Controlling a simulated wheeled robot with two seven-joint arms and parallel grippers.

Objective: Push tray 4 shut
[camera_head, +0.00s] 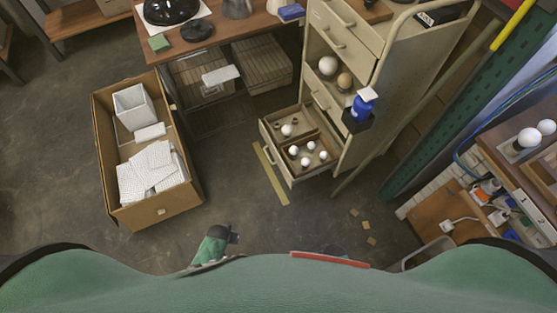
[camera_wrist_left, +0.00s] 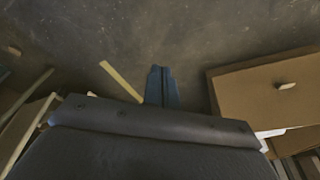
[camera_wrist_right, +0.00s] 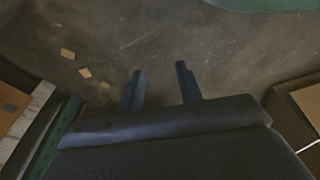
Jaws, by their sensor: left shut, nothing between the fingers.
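A beige drawer cabinet (camera_head: 385,62) stands right of centre in the head view. One low tray (camera_head: 275,157) is pulled out of it toward the lower left; its number cannot be read. The tray has wooden compartments holding several white bulbs. My left gripper (camera_head: 236,238) is below and left of the tray, apart from it, over the floor. In the left wrist view its fingers (camera_wrist_left: 162,72) are together and empty. My right gripper (camera_wrist_right: 159,70) is open and empty above the floor in the right wrist view; in the head view my body mostly hides it.
A cardboard box (camera_head: 172,208) with white cartons stands left of the tray. A yellow strip (camera_head: 270,174) lies on the floor by the tray front. A workbench (camera_head: 250,27) is behind. Floor between box and tray is clear.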

